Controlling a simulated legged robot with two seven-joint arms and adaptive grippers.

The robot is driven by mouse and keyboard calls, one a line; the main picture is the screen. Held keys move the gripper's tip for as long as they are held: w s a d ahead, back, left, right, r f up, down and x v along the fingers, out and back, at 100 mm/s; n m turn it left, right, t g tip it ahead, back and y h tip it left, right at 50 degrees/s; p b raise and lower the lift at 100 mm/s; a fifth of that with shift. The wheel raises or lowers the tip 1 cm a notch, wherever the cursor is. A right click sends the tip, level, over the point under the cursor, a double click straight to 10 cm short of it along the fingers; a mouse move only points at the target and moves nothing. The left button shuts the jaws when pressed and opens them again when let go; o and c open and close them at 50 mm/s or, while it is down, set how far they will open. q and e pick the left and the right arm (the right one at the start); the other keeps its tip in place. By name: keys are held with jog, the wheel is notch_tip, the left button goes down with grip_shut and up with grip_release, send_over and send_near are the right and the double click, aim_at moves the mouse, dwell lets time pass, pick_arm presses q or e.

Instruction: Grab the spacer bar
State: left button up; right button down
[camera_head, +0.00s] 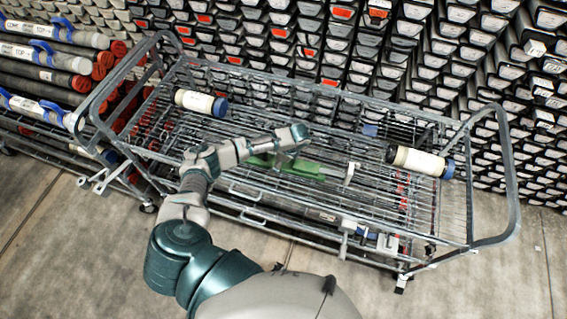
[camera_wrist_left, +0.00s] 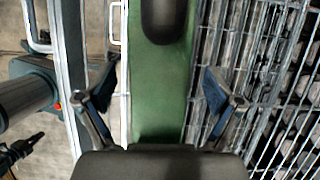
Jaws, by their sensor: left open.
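The spacer bar looks to be the green piece (camera_head: 303,167) lying on the wire top of the metal cart in the head view. In the left wrist view the green bar (camera_wrist_left: 160,92) runs up the middle, with a dark rounded slot or part at its upper end. My left gripper (camera_wrist_left: 158,88) is open, with one finger on each side of the bar and a gap on both sides. In the head view my left gripper (camera_head: 291,154) is over the bar and its fingers are hard to make out.
The wire cart (camera_head: 345,95) has raised rails at both ends. A white cylinder with a blue cap (camera_head: 196,101) lies at its back left, another (camera_head: 414,160) at its right. Core tubes (camera_head: 45,55) are stacked at left. Racks of trays fill the back.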

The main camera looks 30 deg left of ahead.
pick_arm(q)
grip_shut()
